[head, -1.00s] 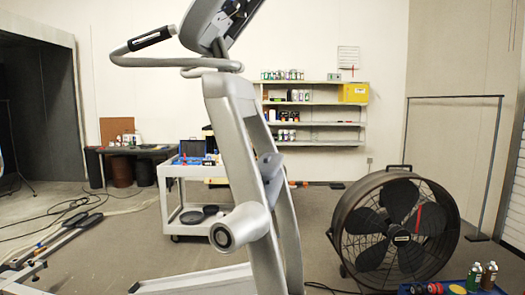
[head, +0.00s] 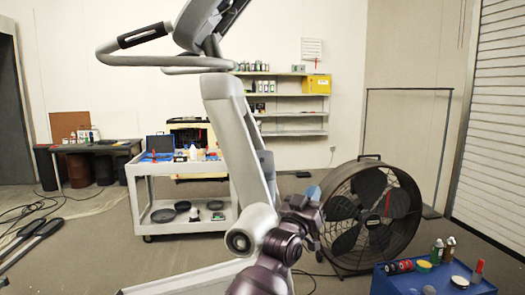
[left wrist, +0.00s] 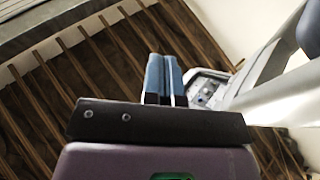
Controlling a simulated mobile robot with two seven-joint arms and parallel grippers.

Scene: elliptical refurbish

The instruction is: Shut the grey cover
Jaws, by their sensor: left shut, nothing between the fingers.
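The grey elliptical machine (head: 228,125) stands in the middle of the head view, its console at the top. No separate cover stands out clearly there. In the left wrist view, a pale grey housing (left wrist: 262,82) stands beyond the fingers, beside an exposed area with small parts (left wrist: 205,88). I cannot tell for sure which piece is the grey cover. My left gripper (head: 314,192) is raised right of the machine's lower upright, in front of the fan. Its blue fingers (left wrist: 163,66) are together, with nothing between them. My right gripper is out of view.
A drum fan (head: 370,215) stands on the right. A blue box top (head: 395,284) with bottles and cans is at the lower right. A white cart (head: 135,200) stands behind the machine on the left. Wall shelves (head: 290,114) are at the back. Cables lie on the floor at left.

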